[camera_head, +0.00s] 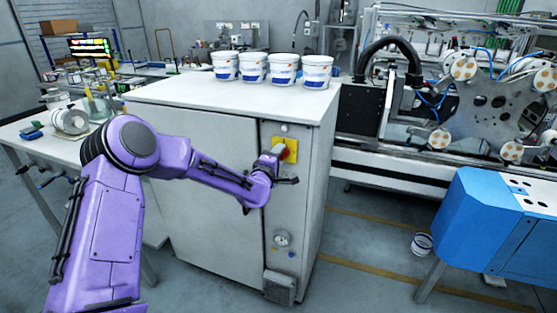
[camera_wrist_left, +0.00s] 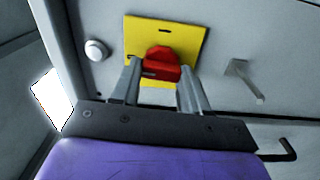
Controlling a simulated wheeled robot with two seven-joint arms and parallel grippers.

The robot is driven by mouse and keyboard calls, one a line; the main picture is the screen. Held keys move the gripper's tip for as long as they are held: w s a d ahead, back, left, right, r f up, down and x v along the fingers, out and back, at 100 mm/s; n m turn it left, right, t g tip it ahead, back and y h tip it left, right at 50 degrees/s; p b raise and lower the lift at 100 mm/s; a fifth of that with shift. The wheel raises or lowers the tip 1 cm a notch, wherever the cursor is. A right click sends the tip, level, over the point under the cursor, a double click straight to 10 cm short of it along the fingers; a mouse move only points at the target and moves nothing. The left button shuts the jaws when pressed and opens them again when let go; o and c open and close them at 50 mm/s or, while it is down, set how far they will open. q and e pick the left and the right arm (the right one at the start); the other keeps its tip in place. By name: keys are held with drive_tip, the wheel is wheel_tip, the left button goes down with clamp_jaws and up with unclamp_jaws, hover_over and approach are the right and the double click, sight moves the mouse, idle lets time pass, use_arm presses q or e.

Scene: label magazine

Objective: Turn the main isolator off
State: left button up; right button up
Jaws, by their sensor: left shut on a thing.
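The main isolator is a red rotary handle (camera_wrist_left: 160,62) on a yellow plate (camera_wrist_left: 188,38), on the front of a grey cabinet (camera_head: 215,165). In the head view the yellow plate (camera_head: 291,151) is partly covered by my left gripper (camera_head: 274,153), which reaches it from the left. In the left wrist view the two fingers of my left gripper (camera_wrist_left: 156,82) stand either side of the red handle and are shut on it. The handle looks slightly tilted against the picture. My right gripper is in neither view.
Several white tubs (camera_head: 253,69) stand on the cabinet top. In the left wrist view a round white button (camera_wrist_left: 96,50) is left of the plate and a metal handle (camera_wrist_left: 243,80) is to its right. A blue machine (camera_head: 495,225) stands at the right. The floor between is mostly clear.

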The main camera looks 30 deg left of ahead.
use_arm(q)
drive_tip(key=shift+n, duration=0.4)
drive_tip(key=o, duration=1.1)
drive_tip(key=shift+c, duration=0.2)
drive_tip(key=shift+s, duration=0.1)
drive_tip(key=b+v, duration=0.2)
drive_tip(key=v, duration=0.8)
drive_tip(key=shift+s, duration=0.2)
drive_tip(key=shift+d, duration=0.1)
